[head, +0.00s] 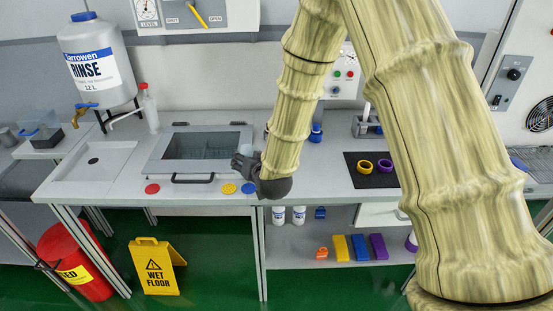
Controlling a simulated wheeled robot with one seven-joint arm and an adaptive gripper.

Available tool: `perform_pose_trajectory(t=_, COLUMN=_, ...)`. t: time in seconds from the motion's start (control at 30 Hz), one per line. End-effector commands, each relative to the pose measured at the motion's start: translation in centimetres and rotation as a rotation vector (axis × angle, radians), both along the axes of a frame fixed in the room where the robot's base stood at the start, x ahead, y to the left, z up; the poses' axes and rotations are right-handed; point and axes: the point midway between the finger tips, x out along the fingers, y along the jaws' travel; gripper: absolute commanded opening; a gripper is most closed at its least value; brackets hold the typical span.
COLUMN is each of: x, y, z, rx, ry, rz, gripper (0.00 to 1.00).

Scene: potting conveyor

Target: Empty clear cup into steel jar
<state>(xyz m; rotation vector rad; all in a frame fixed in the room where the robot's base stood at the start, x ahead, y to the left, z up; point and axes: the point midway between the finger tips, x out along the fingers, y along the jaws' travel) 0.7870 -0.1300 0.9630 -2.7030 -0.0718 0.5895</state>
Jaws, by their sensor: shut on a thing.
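My gripper (242,164) is dark grey and small in the head view, low over the right side of the glass-lidded basin on the counter. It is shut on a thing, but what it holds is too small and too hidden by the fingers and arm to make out. I cannot pick out the clear cup with certainty. A small grey metal-looking vessel (7,137) stands at the far left edge; I cannot tell whether it is the steel jar. My arm hides part of the counter.
The glass-lidded basin (166,167) has a front handle. Red (152,188), yellow (229,189) and blue (249,188) discs lie along the counter's front. A rinse tank (97,62) and bottle (149,110) stand left. A black mat (376,180) bears rings. A wet floor sign (155,267) stands below.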

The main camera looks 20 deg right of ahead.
Motion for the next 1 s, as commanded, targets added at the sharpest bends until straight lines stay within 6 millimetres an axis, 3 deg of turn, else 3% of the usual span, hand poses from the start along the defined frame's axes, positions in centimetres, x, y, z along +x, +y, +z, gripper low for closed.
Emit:
perform_pose_trajectory(t=0.5, x=0.0, y=1.3, z=-1.0, rx=-0.184, ry=-0.017, rz=0.001, gripper=0.28)
perform_pose_trajectory(t=1.0, x=0.0, y=2.2, z=-0.2, rx=-0.337, ry=-0.030, rz=0.000, gripper=0.28)
